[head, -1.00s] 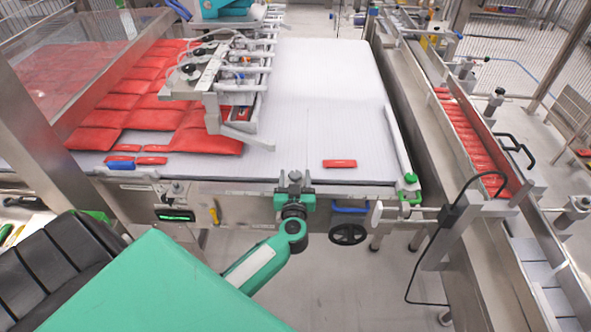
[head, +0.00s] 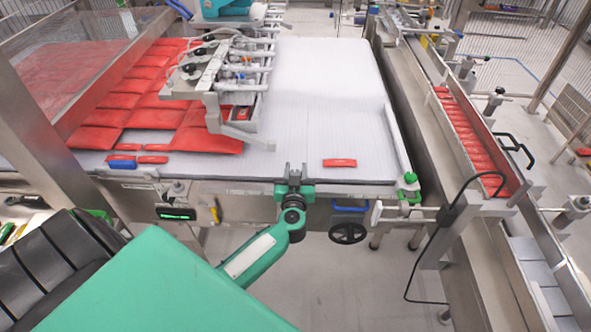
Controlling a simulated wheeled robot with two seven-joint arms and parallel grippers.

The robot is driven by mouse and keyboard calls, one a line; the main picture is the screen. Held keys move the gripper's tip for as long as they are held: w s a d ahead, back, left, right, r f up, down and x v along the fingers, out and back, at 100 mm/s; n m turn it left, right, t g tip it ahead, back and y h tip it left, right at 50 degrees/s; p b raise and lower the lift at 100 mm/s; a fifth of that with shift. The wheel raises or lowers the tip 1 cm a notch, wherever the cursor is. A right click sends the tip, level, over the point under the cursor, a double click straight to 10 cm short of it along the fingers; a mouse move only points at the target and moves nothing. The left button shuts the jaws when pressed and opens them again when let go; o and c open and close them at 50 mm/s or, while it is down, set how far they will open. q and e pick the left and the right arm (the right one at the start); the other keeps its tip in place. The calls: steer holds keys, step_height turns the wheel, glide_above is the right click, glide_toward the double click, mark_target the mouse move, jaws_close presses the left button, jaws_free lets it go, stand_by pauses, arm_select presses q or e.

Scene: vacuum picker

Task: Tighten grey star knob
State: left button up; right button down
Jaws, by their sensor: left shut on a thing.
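My left gripper (head: 294,176) is at the front edge of the white conveyor belt (head: 310,110), near the middle of the picture. Its fingers point away from me and are closed on a small grey part at the machine's front rail. This part looks to be the grey star knob, but the fingers and wrist hide nearly all of it, so its shape and how tight it sits cannot be seen. My green left arm comes in from the lower left. My right gripper is not in view.
A black handwheel (head: 347,233) and a blue handle (head: 350,205) sit right of the gripper below the belt. A green clamp (head: 410,178) is at the belt's right corner. A red packet (head: 339,162) lies on the belt nearby. The picker head (head: 222,75) stands behind.

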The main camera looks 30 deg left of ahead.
arm_select(q)
steer(key=m+h+p, duration=0.1)
steer(key=m+t+h+p, duration=0.1)
steer(key=shift+r+h+p, duration=0.3)
steer(key=shift+h+p, duration=0.1)
steer(key=shift+w+d+f+m+t+h, duration=0.1)
steer(key=shift+d+f+m+t+h, duration=0.15)
steer(key=shift+m+t+h, duration=0.3)
steer(key=o, duration=1)
steer(key=shift+c, duration=0.2)
steer(key=b+v, duration=0.1)
steer(key=v, duration=1.2)
steer(key=shift+s, duration=0.45)
